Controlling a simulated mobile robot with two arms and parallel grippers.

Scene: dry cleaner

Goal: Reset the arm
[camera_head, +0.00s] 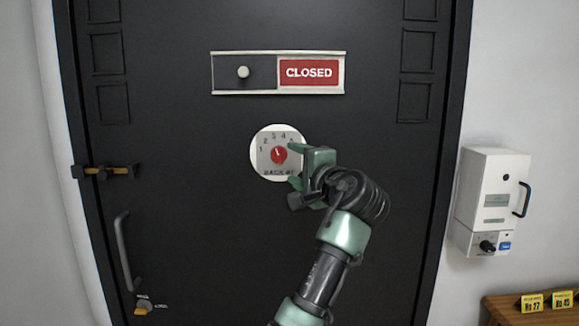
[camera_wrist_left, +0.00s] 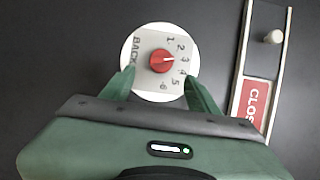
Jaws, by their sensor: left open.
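My left gripper (camera_head: 293,166) is in front of the black door, just to the right of a round white dial plate (camera_head: 257,166) with a red knob (camera_head: 279,154). Its jaws are open and empty. In the left wrist view the open fingers of the left gripper (camera_wrist_left: 158,80) stand on either side of the lower part of the dial plate (camera_wrist_left: 140,38), with the red knob (camera_wrist_left: 161,60) just beyond the fingertips. The knob's white mark points near 3. In the head view, the gripper hides the dial's right edge. My right gripper is not in view.
Above the dial is a sliding sign (camera_head: 312,73) reading CLOSED. A latch (camera_head: 106,171) and a handle (camera_head: 122,252) are on the door's left side. A white box (camera_head: 490,190) hangs on the right wall, above a wooden table (camera_head: 515,316) with yellow number tags (camera_head: 532,303).

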